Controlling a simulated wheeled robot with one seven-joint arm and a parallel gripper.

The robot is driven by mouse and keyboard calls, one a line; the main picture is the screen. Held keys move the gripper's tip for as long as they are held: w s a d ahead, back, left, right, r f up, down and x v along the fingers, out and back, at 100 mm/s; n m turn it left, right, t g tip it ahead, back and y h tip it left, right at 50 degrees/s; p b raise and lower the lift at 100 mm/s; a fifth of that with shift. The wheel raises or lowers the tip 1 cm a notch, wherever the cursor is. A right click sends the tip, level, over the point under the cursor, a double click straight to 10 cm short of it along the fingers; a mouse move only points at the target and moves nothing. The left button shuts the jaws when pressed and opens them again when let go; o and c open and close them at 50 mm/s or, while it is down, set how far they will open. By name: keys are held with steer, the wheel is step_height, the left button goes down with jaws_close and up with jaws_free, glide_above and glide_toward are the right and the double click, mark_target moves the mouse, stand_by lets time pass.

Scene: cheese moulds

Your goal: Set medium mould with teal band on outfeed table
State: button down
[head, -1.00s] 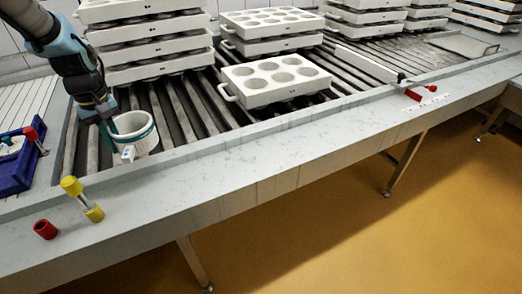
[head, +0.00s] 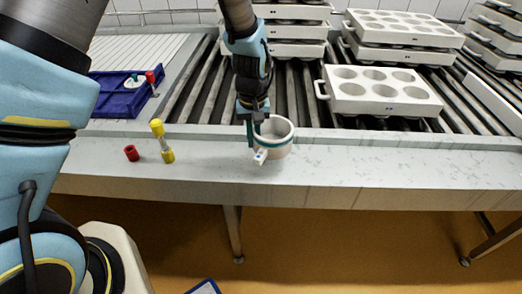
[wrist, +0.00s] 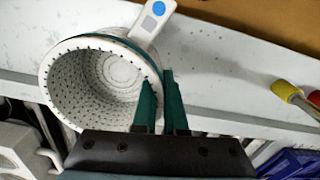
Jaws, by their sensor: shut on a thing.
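The mould with the teal band (head: 279,148) is a white round cup with a dark-green stripe below its rim and a pale tab on its near side. My gripper (head: 254,128) is shut on its left wall in the head view, and the mould is upright over the pale front ledge (head: 340,160). In the wrist view, the teal fingers (wrist: 161,105) straddle the rim of the mould (wrist: 85,100), one inside and one outside. The mould looks empty, with a perforated inner wall. The tab carries a blue dot. I cannot tell which surface is the outfeed table.
Roller bars (head: 207,90) run behind the ledge, bearing white multi-hole mould blocks (head: 385,100). A blue tray (head: 115,101) and white slatted surface (head: 135,50) are at left.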

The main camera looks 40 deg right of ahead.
steer(key=shift+f+p, duration=0.6)
steer(key=shift+f, duration=2.15)
steer(key=shift+f, duration=0.1)
steer(key=c, duration=1)
jaws_free()
step_height(320, 180, up, 12)
steer(key=b, duration=0.3)
